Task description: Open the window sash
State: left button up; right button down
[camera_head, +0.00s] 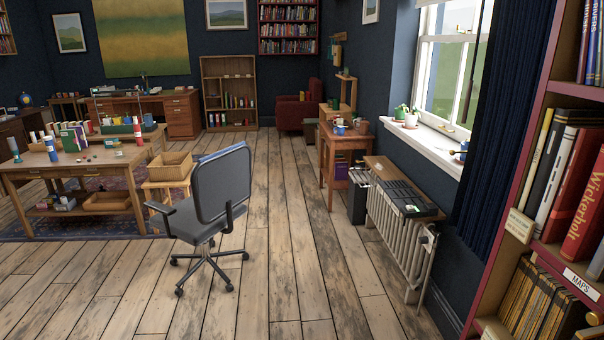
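The window (449,75) is in the right wall, at the upper right of the head view. It has a white frame with a horizontal rail (450,38) across it and glass above and below. The lower sash appears to be down near the white sill (425,143), but I cannot tell whether it is fully closed. The top of the window is cut off by the picture edge, and the dark blue curtain (510,110) covers its right side. Neither of my grippers is in view.
Potted plants (402,112) and small items stand on the sill. A radiator (398,240) with dark flat items (405,198) on top stands below. A red bookcase (528,165) fills the near right. An office chair (215,200) stands left of centre. Plank floor (300,250) lies clear between.

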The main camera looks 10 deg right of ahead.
aim_at(458, 133)
jog(key=i+z, duration=0.1)
jog(key=i, duration=0.6)
jog(key=i+z, duration=0.1)
jog(key=i, duration=0.6)
jog(key=i+j+z, duration=0.1)
jog(key=i, duration=0.6)
jog(key=j, duration=0.1)
